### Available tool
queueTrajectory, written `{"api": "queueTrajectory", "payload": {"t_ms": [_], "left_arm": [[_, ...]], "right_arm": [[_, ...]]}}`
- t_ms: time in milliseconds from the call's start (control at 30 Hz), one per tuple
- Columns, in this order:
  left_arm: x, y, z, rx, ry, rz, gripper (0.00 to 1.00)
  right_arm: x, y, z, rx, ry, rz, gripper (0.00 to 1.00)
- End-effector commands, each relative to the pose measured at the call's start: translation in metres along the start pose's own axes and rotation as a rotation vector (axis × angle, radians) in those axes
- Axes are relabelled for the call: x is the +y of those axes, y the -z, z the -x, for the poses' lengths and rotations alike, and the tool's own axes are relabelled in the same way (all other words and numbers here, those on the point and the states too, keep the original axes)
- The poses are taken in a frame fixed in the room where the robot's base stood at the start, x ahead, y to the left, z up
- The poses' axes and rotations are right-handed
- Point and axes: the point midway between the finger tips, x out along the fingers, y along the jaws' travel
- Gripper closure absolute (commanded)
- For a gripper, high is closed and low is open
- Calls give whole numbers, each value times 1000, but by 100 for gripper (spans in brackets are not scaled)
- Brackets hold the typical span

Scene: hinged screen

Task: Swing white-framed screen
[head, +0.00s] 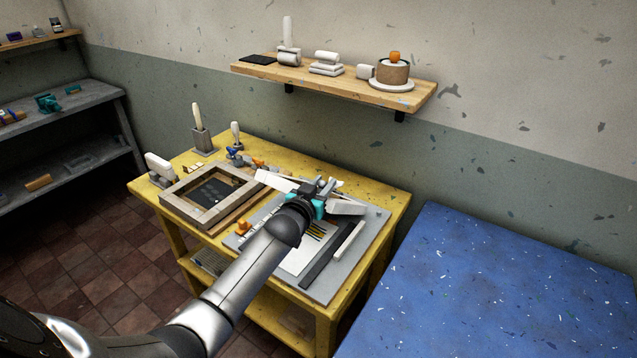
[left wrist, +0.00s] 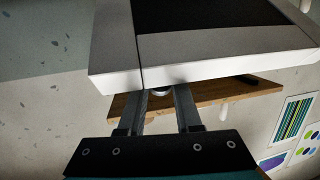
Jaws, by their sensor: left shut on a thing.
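The white-framed screen shows in the head view as white frame pieces (head: 346,207) on both sides of my left gripper, over the yellow table; the gripper hides its middle. In the left wrist view its white frame (left wrist: 215,58) and dark panel fill the top, close beyond the fingers. My left gripper (head: 320,200) is shut at the frame's edge. In the left wrist view its fingers (left wrist: 160,95) close on a small rounded grey part under the frame, mostly hidden. The screen looks raised off the board, but its exact angle is unclear. My right gripper is not in view.
A beige-framed dark panel (head: 172,199) lies on the yellow table's left side. A grey board (head: 372,222) with a white sheet and a dark bar lies below my gripper. A wall shelf (head: 420,93) hangs behind. A blue table (head: 490,285) stands right.

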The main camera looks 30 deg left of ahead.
Motion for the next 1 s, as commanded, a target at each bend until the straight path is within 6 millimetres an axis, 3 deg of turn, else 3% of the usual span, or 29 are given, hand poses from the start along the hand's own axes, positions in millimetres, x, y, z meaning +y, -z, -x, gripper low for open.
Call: {"api": "queueTrajectory", "payload": {"t_ms": [33,167,400,733,767,1000], "left_arm": [[2,11,-3,-16,-2,-2,100],[4,24,-16,-59,1,-11,100],[8,36,-34,-65,1,-13,100],[9,38,-35,-62,0,-13,100],[9,39,-35,-62,0,-13,66],[8,37,-35,-65,1,-14,39]], "right_arm": [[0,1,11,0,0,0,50],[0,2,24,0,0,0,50],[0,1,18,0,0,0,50],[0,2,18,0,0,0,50],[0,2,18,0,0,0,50],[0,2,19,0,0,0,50]]}}
